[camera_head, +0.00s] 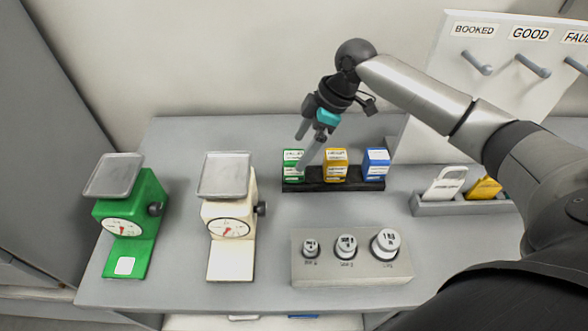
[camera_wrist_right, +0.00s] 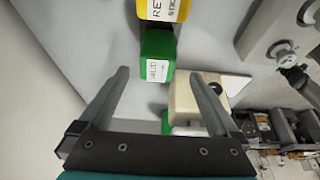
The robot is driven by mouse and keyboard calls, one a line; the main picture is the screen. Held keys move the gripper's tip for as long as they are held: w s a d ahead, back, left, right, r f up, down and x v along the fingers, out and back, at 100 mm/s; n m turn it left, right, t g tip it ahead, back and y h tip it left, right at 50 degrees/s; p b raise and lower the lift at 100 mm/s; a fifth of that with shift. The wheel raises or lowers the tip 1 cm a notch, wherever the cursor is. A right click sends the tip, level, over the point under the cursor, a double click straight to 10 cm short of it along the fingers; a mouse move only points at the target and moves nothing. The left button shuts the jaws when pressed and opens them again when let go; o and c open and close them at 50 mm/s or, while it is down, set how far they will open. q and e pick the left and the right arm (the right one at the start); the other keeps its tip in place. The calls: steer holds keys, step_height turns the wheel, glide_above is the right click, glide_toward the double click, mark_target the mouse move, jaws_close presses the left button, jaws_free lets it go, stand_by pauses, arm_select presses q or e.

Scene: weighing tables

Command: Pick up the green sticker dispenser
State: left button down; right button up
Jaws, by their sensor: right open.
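The green sticker dispenser (camera_head: 292,168) stands at the left end of a black rack (camera_head: 314,187) on the table, beside a yellow dispenser (camera_head: 335,163) and a blue one (camera_head: 375,164). My left gripper is not in view.
A green scale (camera_head: 135,215) and a cream scale (camera_head: 228,212) stand to the left. A grey weight block (camera_head: 345,268) with several weights is in front. A tag tray (camera_head: 462,207) is at the right, below a peg board (camera_head: 500,90). The wall is close behind.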

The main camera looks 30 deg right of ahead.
mark_target(296, 157)
steer(key=shift+x, duration=1.65)
steer(key=x, duration=0.4)
steer(key=shift+w, duration=0.25)
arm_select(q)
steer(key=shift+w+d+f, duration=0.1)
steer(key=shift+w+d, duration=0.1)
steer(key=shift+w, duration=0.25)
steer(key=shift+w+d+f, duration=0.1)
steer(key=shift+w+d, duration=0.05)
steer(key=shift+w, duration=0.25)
arm_select(e)
jaws_close()
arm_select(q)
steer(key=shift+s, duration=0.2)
